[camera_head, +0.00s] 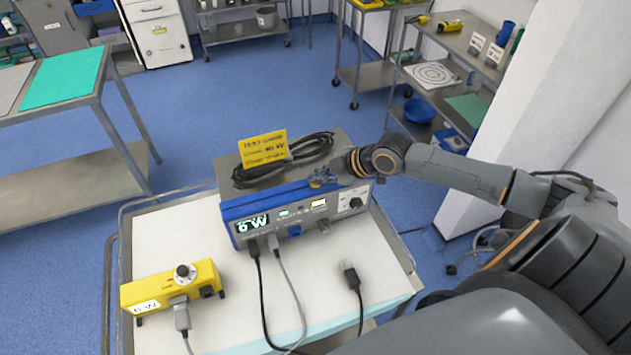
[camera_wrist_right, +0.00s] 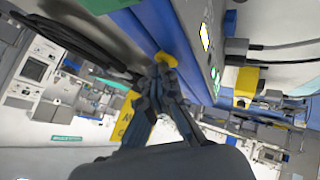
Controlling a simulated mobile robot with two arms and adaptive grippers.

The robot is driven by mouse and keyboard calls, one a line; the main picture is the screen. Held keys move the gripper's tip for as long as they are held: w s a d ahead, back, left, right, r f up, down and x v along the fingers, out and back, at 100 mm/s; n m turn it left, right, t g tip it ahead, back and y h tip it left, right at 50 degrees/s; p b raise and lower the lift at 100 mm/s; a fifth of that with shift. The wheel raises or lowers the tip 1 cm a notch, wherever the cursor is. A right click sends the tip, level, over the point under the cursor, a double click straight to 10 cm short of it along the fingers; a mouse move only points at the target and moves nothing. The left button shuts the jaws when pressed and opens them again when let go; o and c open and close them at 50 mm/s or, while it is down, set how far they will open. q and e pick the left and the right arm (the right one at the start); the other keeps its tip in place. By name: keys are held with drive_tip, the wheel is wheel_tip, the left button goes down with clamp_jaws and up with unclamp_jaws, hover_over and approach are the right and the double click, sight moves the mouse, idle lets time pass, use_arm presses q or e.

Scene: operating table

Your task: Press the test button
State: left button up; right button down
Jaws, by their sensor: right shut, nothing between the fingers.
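The grey and blue unit (camera_head: 235,208) stands on the white-topped cart. Its front has a display reading about "0 W", a small green-lit spot (camera_head: 284,213), an orange-white lit spot (camera_head: 319,203) and a black knob (camera_head: 355,203). I cannot tell which of these is the test button. My right gripper (camera_head: 322,180) is shut and empty at the unit's upper front edge, above the lit spots. In the wrist view its closed fingertips (camera_wrist_right: 165,62) are close to the blue edge (camera_wrist_right: 172,30); contact is unclear. My left gripper is not in view.
A yellow card (camera_head: 263,148) and a coiled black cable (camera_head: 305,150) are on the unit's top. A yellow box (camera_head: 150,291) with a knob sits at the cart's left. Cables hang from the unit's front; a loose plug (camera_head: 348,270) lies on the cart (camera_head: 325,265).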

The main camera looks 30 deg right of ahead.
drive_tip(key=shift+r+p, duration=0.75)
drive_tip(key=shift+p, duration=0.1)
drive_tip(key=shift+r, duration=0.1)
wheel_tip(320, 180, up, 5)
drive_tip(key=p, duration=0.4)
drive_tip(key=shift+p, duration=0.35)
idle(0.4)
